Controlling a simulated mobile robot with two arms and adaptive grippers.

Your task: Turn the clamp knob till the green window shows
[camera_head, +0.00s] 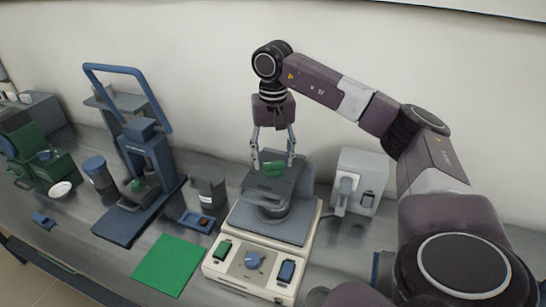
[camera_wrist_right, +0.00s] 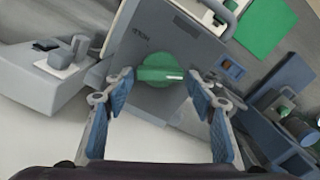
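A green knob (camera_head: 273,168) with a raised grip bar sits on top of the grey clamp device (camera_head: 265,207) on the beige base. In the right wrist view the green knob (camera_wrist_right: 160,68) shows a short white mark near its right end. My right gripper (camera_head: 272,158) points down over it, open, with one finger on each side of the knob. In the wrist view the fingertips (camera_wrist_right: 160,88) stand apart from the knob with gaps on both sides. I cannot make out a green window. My left gripper is not in view.
A grey-white box (camera_head: 357,180) stands close on the right, beside my arm.

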